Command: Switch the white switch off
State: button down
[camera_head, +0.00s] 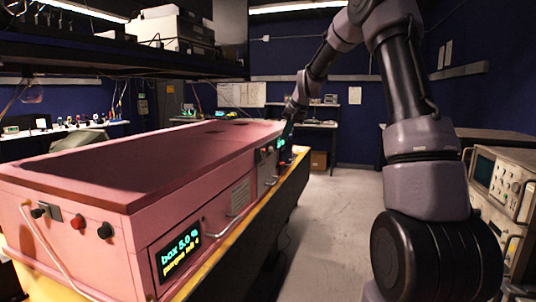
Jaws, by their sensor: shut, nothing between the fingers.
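The pink foam enclosure (130,205) stands on a wooden-edged bench at the left and middle. My arm reaches over the aisle from the right to its far right end. My gripper (286,139) is small in the picture, shut and empty, pointing down beside the far side panel (267,170). That panel carries dark parts and small red buttons (270,149). I cannot make out the white switch; it may be too small or behind my gripper. Whether my gripper touches the panel cannot be told.
Metal handles (238,207) stick out of the long side. A dark shelf (120,50) hangs above. An oscilloscope (497,178) stands at right. The aisle floor (335,220) is clear.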

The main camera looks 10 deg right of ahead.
aim_at(262, 154)
jog(key=shift+w+f, duration=0.15)
jog(key=w+a+f, duration=0.5)
jog(key=w+f, duration=0.2)
jog(key=f, duration=0.1)
jog(key=shift+a+f, duration=0.2)
jog(key=shift+f, duration=0.15)
jog(key=shift+w, duration=0.1)
dwell(0.3)
jog(key=shift+a+f, duration=0.1)
jog(key=shift+a, duration=0.1)
jog(key=shift+w, duration=0.1)
